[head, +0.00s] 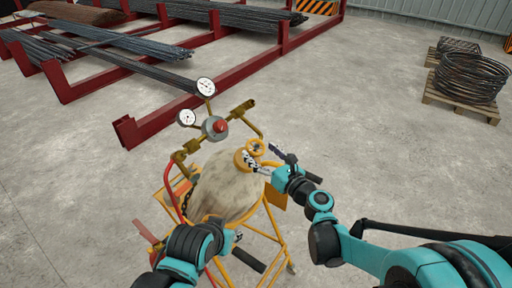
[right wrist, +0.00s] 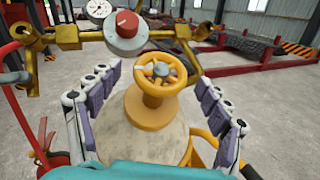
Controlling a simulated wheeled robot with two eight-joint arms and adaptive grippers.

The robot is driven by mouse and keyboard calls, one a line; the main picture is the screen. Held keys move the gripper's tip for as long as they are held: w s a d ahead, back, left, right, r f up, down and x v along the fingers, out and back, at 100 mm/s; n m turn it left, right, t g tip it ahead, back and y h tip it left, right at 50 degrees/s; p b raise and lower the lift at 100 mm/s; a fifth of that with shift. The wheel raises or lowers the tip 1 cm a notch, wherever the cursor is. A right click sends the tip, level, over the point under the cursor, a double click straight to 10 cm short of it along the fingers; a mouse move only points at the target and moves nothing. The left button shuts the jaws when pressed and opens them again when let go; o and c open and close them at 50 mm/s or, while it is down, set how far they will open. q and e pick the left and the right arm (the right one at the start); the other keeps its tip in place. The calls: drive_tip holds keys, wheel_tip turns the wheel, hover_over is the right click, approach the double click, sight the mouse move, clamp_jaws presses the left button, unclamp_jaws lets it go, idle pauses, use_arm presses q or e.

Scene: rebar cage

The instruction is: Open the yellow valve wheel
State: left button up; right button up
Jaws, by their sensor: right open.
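The yellow valve wheel (head: 257,147) sits on a yellow stem at the top of a worn, beige rounded tank (head: 228,186). In the right wrist view the wheel (right wrist: 163,72) is in the middle, with its spokes and a grey hub showing. My right gripper (head: 266,160) is open at the wheel. In the right wrist view its purple-padded fingers (right wrist: 158,80) stand on either side of the wheel, with a gap on each side. My left gripper (head: 240,238) is low beside the tank, small and partly hidden; its jaws cannot be made out.
A red knob (right wrist: 127,23) on a grey body, brass pipes and two gauges (head: 205,87) stand close behind the wheel. A yellow frame (head: 272,222) carries the tank. Red racks (head: 128,130) with rebar are behind; wire coils (head: 470,75) lie at right. Floor between is clear.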

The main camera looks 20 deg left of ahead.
sight(258, 150)
drive_tip(key=shift+x, duration=1.55)
drive_tip(key=shift+d, duration=0.1)
drive_tip(key=c, duration=1.2)
drive_tip(key=shift+o, duration=0.2)
